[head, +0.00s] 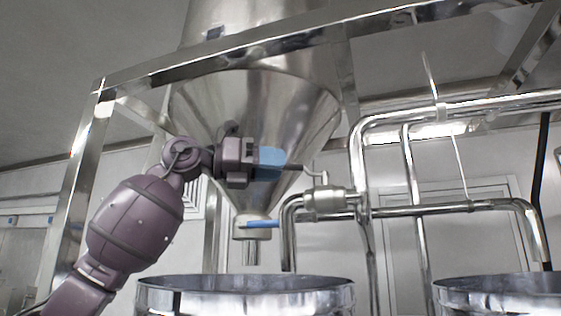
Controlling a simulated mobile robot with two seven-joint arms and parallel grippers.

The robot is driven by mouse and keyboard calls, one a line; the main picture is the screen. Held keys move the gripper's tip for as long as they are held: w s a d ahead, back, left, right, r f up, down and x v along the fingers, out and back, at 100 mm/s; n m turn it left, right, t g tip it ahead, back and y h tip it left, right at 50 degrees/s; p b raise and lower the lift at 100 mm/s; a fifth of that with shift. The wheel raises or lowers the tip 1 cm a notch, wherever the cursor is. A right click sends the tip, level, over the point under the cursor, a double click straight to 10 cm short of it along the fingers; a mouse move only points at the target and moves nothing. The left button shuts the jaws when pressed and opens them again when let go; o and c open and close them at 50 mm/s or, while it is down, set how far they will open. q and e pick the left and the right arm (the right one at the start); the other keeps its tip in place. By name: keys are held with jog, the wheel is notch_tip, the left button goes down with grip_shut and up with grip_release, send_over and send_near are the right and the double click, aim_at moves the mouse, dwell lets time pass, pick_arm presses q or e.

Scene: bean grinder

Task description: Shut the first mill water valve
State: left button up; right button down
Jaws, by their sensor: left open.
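The water valve (326,199) is a metal body on the steel pipe right of the hopper. A thin pale lever (318,178) rises from its top and bends left. My left gripper (294,166) is up and left of the valve body, in front of the hopper cone. It points right and is open, with its fingertip end close to the lever's bent end; I cannot tell whether they touch. A blue patch shows at the fingers. My right gripper is not in view.
A steel hopper (290,105) hangs in a metal frame (215,50). A round steel vessel (245,283) stands below, another (500,285) at right. Pipes (410,170) crowd the right side.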

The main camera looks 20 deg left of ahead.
pick_arm(q)
jog(key=shift+x, duration=0.85)
grip_shut()
